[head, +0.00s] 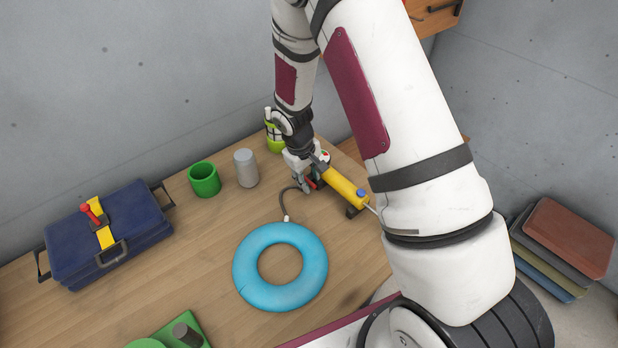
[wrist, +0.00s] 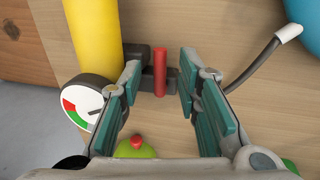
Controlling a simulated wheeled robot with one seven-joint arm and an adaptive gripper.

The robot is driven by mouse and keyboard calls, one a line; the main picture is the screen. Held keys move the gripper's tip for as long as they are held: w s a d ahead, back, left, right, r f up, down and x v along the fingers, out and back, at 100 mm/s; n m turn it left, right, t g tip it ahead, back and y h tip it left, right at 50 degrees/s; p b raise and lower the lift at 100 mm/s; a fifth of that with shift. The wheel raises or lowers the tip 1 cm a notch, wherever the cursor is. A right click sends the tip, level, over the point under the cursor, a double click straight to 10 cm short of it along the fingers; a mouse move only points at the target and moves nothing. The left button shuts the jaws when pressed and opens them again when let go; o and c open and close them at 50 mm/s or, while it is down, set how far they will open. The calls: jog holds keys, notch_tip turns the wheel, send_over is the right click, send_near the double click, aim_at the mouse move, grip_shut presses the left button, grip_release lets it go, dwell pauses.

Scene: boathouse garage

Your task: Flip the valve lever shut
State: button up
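The red valve lever (wrist: 160,72) sits on a dark fitting (wrist: 143,56) beside the yellow pump cylinder (wrist: 92,32). In the wrist view the lever points along the picture's vertical, roughly parallel to the cylinder. My gripper (wrist: 161,66) is open, with one green-padded finger on each side of the lever and visible gaps to both. In the head view my gripper (head: 304,182) is low beside the yellow cylinder (head: 344,188) and mostly hides the valve. A round gauge (wrist: 88,106) with red and green sectors lies left of the fingers.
A grey hose (head: 283,203) runs to a blue ring (head: 241,272) on the wooden table. A green cup (head: 204,180), a grey cylinder (head: 246,169) and a blue toolbox (head: 130,228) stand to the left. A green bottle (head: 273,138) is behind my gripper.

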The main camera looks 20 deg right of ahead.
notch_tip(320, 180, up, 12)
jog(key=a, duration=0.2)
jog(key=shift+s+f, duration=0.2)
jog(key=shift+s, duration=0.15)
jog(key=s+r+m+t, duration=0.1)
jog(key=s+r, duration=0.4)
jog(key=r, duration=0.4)
jog(key=s+r+m+t, duration=0.1)
jog(key=s+r, duration=0.3)
jog(key=r, duration=0.5)
jog(key=s+r+t+y, duration=0.1)
jog(key=s+r, duration=0.2)
jog(key=s, duration=0.5)
jog(key=s+a+r+m+t+y, duration=0.1)
jog(key=s+r, duration=0.3)
jog(key=s, duration=0.4)
jog(key=shift+s+a+r+m+t, duration=0.15)
jog(key=shift+s+a+m+t, duration=0.15)
jog(key=shift+t, duration=0.1)
